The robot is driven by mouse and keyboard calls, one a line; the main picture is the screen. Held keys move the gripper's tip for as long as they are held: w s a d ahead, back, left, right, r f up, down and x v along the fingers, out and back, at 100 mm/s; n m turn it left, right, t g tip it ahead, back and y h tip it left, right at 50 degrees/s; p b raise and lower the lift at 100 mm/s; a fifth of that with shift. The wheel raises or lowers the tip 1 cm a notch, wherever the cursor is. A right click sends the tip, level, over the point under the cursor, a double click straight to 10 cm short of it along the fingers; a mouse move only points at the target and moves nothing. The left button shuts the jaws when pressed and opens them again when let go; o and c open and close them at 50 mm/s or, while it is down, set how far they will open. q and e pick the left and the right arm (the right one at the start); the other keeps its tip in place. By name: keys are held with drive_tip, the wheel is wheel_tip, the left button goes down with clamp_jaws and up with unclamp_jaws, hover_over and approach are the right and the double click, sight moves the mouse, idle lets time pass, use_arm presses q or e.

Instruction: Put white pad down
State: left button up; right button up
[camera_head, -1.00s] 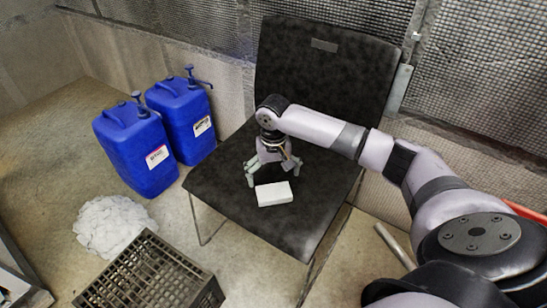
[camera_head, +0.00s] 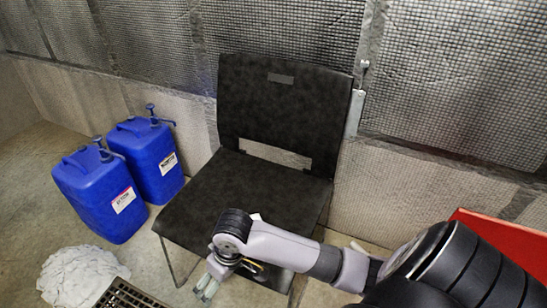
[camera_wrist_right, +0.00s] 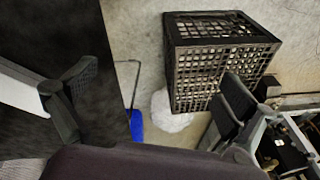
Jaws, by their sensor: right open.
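The white pad lies on the black chair's seat (camera_head: 230,185). In the head view only a small white corner of the pad (camera_head: 256,217) shows above my right arm, which hides the rest. In the right wrist view a white strip that looks like the pad (camera_wrist_right: 18,86) shows at the left, beside one finger; I cannot tell whether they touch. My right gripper (camera_head: 208,286) is at the seat's front edge, pointing down. Its fingers are spread wide in the right wrist view (camera_wrist_right: 152,100), with nothing between them. My left gripper is not in view.
Two blue jugs (camera_head: 98,192) with pumps stand left of the chair. A white rag pile (camera_head: 78,277) and a dark slatted crate (camera_head: 125,296) are on the floor at front left; the crate shows fully in the wrist view (camera_wrist_right: 215,65). A mesh wall stands behind.

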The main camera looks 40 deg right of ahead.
drive_tip(key=s+d+t, duration=0.1)
drive_tip(key=s+d, duration=0.1)
drive_tip(key=s, duration=0.5)
drive_tip(key=s+d+r+h, duration=0.1)
drive_tip(key=s+d, duration=0.1)
drive_tip(key=s, duration=0.5)
drive_tip(key=shift+s+r+t+h, duration=0.25)
drive_tip(key=shift+s+t+h, duration=0.05)
drive_tip(key=shift+s+t, duration=0.1)
